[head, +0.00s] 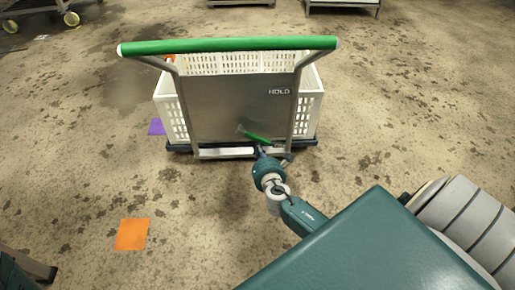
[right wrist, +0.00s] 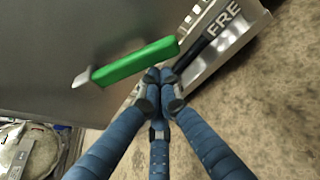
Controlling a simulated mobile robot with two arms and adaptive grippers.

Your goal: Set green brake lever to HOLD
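The green brake lever (head: 258,138) is low on the grey metal panel of a cart. In the right wrist view the lever (right wrist: 135,62) slants up to the right from its metal pivot, its free end near a "FRE" label, cut off by the frame edge. A "HOLD" label (head: 279,91) is high on the panel's right side. My right gripper (head: 263,153) is just below the lever. In the right wrist view its blue fingers (right wrist: 159,78) have their tips together, close under the lever's free end; I cannot tell if they touch it. My left gripper is not in view.
The cart has a green push handle (head: 230,45) across its top and a white slatted crate (head: 312,105) behind the panel. An orange floor mark (head: 132,234) and a purple one (head: 156,127) lie to the left. Open stained floor surrounds the cart.

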